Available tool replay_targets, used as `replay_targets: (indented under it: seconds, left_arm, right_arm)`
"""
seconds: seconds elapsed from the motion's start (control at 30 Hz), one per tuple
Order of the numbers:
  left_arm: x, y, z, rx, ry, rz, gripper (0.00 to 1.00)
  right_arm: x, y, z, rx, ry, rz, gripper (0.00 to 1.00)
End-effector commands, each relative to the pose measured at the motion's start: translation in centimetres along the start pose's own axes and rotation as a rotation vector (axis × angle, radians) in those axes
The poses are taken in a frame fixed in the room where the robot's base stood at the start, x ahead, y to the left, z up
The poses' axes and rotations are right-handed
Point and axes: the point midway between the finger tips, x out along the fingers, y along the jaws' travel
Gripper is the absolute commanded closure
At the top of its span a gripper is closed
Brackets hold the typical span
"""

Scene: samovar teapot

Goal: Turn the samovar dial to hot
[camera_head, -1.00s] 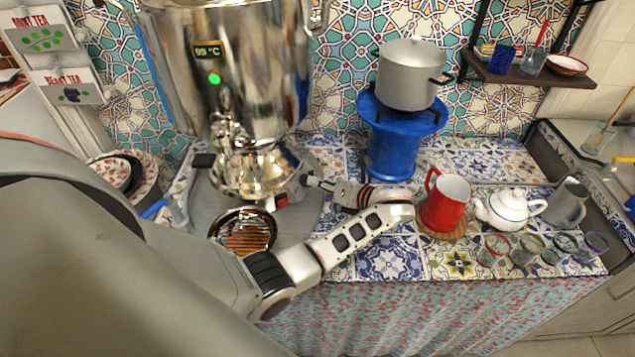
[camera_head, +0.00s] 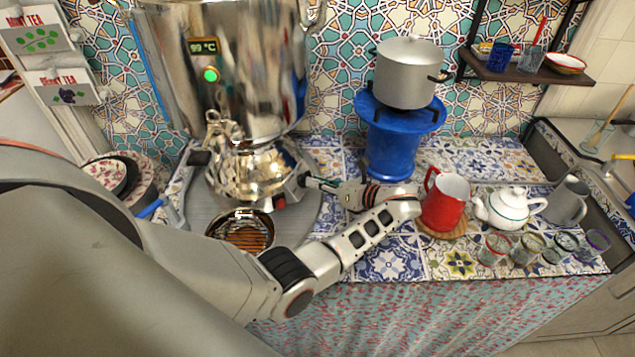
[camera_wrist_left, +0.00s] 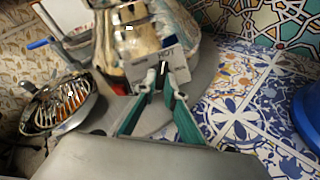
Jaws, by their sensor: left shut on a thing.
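The large shiny samovar (camera_head: 255,70) stands at the back left, with a lit 99 °C display and a green light. Its lower base (camera_head: 250,172) reaches toward the grey tray. My left gripper (camera_head: 304,181) is at the right side of this base. In the left wrist view, the two green-edged fingers (camera_wrist_left: 160,76) are closed at a small dark dial (camera_wrist_left: 160,69), below a white plate (camera_wrist_left: 165,54) reading HOT. The fingers largely hide the dial, so I cannot tell its exact angle. My right gripper is not in view.
A round metal dish with a slatted grate (camera_head: 243,232) sits in front of the samovar. To the right are a blue stove (camera_head: 390,145) with a pot (camera_head: 408,72), a red jug (camera_head: 443,203), a white teapot (camera_head: 507,208) and several glasses. Patterned tiles are bare near my wrist.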

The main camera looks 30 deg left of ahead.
Motion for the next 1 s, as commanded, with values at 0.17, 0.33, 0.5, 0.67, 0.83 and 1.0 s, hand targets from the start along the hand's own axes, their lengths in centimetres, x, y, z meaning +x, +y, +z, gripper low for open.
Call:
replay_targets:
  seconds: [0.17,0.33,0.5,0.67,0.83,1.0]
  left_arm:
    - [0.0,0.0,-0.1,0.001,0.003,-0.001,0.73]
    - [0.0,0.0,-0.1,0.001,0.002,-0.001,0.73]
    - [0.0,0.0,0.1,0.001,0.001,-0.001,0.73]
    - [-0.5,0.6,1.3,-0.002,0.002,-0.001,0.73]
    - [-1.4,1.8,3.9,-0.004,0.003,-0.002,0.73]
    - [-2.3,3.0,6.5,-0.003,0.002,-0.001,0.73]
  right_arm:
    - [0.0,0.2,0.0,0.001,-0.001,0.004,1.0]
    - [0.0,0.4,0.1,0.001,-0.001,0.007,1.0]
    - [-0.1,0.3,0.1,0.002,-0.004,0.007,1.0]
    - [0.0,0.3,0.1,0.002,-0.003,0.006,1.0]
    - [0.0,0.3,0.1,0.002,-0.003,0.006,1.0]
    - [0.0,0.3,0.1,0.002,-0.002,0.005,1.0]
